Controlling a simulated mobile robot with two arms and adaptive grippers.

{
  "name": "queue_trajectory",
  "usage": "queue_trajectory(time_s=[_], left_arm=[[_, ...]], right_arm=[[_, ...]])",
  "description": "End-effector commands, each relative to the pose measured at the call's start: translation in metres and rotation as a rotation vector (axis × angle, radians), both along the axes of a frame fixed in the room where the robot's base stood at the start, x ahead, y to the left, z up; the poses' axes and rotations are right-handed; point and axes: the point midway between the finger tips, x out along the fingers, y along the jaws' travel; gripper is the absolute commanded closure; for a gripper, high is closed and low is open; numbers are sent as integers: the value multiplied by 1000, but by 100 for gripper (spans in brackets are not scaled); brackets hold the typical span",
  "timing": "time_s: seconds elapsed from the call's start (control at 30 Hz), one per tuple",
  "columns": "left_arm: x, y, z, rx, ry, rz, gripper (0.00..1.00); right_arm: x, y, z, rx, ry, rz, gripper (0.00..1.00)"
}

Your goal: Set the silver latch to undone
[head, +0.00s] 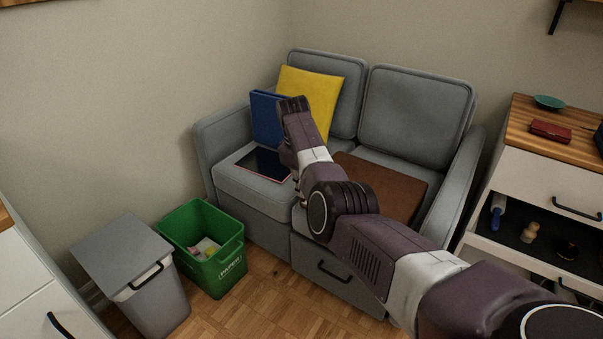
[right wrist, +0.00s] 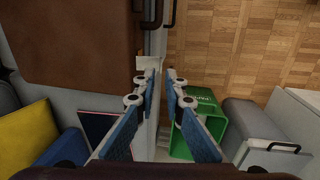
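A brown flat case (head: 395,185) lies on the sofa seat, and it also shows in the right wrist view (right wrist: 75,40). A small pale piece (right wrist: 149,62) sticks out at the case's front edge in the right wrist view. It may be the silver latch, but its setting is too small to tell. My right gripper (right wrist: 161,77) points toward it with its fingertips apart and nothing clearly held. I cannot tell whether a fingertip touches the piece. My left gripper is not in view.
A grey sofa (head: 255,190) holds a yellow cushion (head: 320,95), a blue binder (head: 265,118) and a dark tablet (head: 265,163). A green paper bin (head: 228,272) and a grey lidded bin (head: 155,300) stand left on the floor. An open drawer (head: 515,250) is at right.

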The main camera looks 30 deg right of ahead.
Motion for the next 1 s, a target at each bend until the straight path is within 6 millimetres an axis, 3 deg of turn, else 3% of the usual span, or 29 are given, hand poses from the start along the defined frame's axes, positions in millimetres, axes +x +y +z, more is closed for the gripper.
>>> queue_trajectory(time_s=[0.1, 0.33, 1.0], left_arm=[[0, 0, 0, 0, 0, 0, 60], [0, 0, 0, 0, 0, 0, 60], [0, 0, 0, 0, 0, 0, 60]], right_arm=[[-1, 4, 27, -1, -3, 1, 90], [-3, 9, 57, 0, 0, 2, 90], [-5, 9, 62, -1, 2, 0, 90]])
